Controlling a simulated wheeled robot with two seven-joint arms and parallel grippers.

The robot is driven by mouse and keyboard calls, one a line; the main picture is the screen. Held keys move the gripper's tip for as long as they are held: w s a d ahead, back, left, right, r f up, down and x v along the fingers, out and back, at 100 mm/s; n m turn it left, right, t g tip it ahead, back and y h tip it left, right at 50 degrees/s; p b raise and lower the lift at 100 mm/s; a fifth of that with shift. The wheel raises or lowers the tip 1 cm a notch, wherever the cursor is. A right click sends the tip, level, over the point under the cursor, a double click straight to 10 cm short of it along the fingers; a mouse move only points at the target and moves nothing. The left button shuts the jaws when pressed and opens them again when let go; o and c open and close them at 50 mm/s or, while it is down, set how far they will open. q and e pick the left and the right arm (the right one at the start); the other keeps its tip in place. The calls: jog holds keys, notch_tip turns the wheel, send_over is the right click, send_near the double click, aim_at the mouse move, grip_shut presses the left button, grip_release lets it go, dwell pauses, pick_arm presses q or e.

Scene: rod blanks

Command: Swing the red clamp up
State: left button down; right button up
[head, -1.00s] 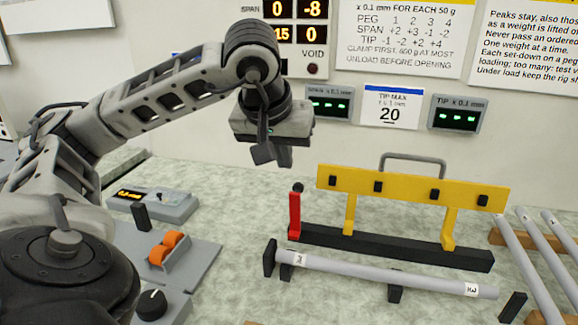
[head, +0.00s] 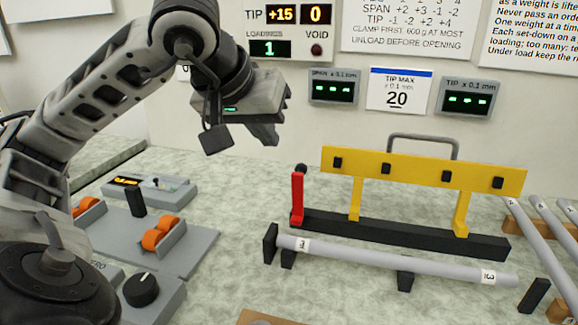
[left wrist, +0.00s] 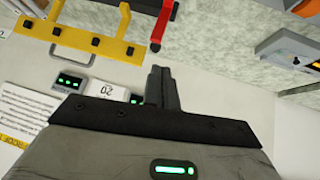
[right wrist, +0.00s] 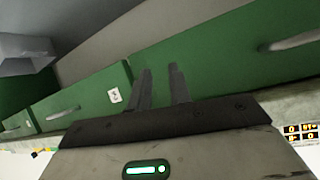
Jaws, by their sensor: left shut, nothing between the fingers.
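The red clamp (head: 297,200) stands upright at the left end of the black base bar (head: 400,236), with a black knob at its top. It also shows at the top of the left wrist view (left wrist: 163,20). My left gripper (head: 268,136) is shut and empty, up and to the left of the clamp in the head view, not touching it. Its closed fingers also show in the left wrist view (left wrist: 161,88). My right gripper (right wrist: 162,88) is open and empty in the right wrist view, its fingers pointing toward green drawer fronts.
A yellow beam (head: 420,172) with black pegs and a grey handle stands over the base bar. A grey rod (head: 390,261) lies in front on black supports. Grey control panels with orange rollers (head: 160,233) and a black knob (head: 141,290) are at left. More rods lie at right.

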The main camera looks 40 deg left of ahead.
aim_at(298, 166)
pick_arm(q)
jog(key=x, duration=0.9)
jog(key=shift+w+r, duration=0.15)
jog(key=shift+w, duration=0.3)
jog(key=shift+w+a+f, duration=0.1)
jog(key=shift+w+f, duration=0.2)
jog(key=shift+w, duration=0.1)
pick_arm(e)
jog(key=shift+s+f, duration=0.2)
jog(key=shift+r, duration=0.1)
pick_arm(q)
jog(key=shift+w+r, duration=0.1)
jog(key=shift+r, duration=0.05)
jog(key=w+a+g+h+p, duration=0.1)
jog(key=w+g+p, duration=0.1)
jog(key=p, duration=0.4)
jog(key=shift+w+a+p, duration=0.15)
jog(key=shift+a+p, duration=0.05)
jog(key=shift+p, duration=0.1)
jog(key=shift+w+f, duration=0.1)
jog(key=shift+f, duration=0.25)
pick_arm(e)
jog(key=r, duration=0.2)
jog(key=shift+w+d+r+g, duration=0.1)
jog(key=shift+w+r+g, duration=0.1)
jog(key=shift+r+g, duration=0.15)
